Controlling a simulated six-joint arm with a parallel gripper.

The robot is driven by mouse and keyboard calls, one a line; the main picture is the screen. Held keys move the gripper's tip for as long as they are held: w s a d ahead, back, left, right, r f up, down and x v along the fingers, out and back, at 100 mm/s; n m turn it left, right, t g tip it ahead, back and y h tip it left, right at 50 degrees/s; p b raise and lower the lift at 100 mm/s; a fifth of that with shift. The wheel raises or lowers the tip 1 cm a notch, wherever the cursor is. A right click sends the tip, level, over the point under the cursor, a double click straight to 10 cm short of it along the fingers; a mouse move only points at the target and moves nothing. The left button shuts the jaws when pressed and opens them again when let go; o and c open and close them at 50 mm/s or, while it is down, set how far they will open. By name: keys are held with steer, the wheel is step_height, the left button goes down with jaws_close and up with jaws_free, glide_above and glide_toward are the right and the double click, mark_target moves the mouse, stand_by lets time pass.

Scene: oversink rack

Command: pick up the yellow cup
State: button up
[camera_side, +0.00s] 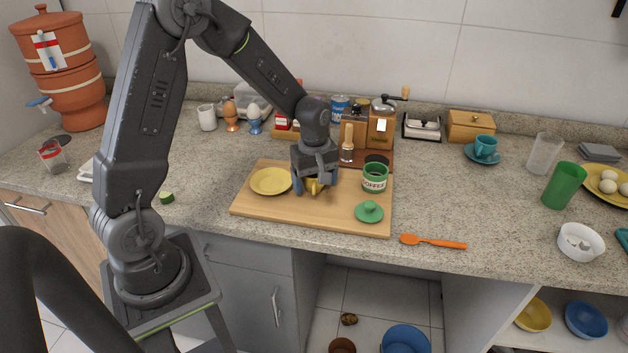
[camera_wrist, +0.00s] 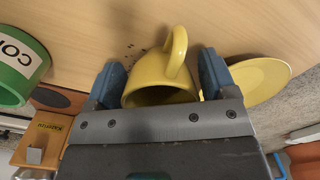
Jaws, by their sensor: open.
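The yellow cup (camera_wrist: 160,82) is on the wooden board (camera_side: 320,215). In the wrist view its handle faces away from my gripper's body and its open mouth faces toward it. In the side view the cup (camera_side: 314,187) is mostly hidden behind my gripper. My gripper (camera_side: 315,187) is lowered over the cup. In the wrist view its two blue fingers (camera_wrist: 160,82) stand open, one on each side of the cup. I cannot tell whether either finger touches it.
A yellow saucer (camera_side: 271,181) lies on the board left of the cup. A green coffee tin (camera_side: 374,178) and its green lid (camera_side: 369,212) are on the right part of the board. An orange spoon (camera_side: 433,242) lies near the counter's front edge. A coffee grinder (camera_side: 381,125) stands behind.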

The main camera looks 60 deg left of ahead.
steer(key=c, duration=0.7)
steer(key=shift+r, duration=0.1)
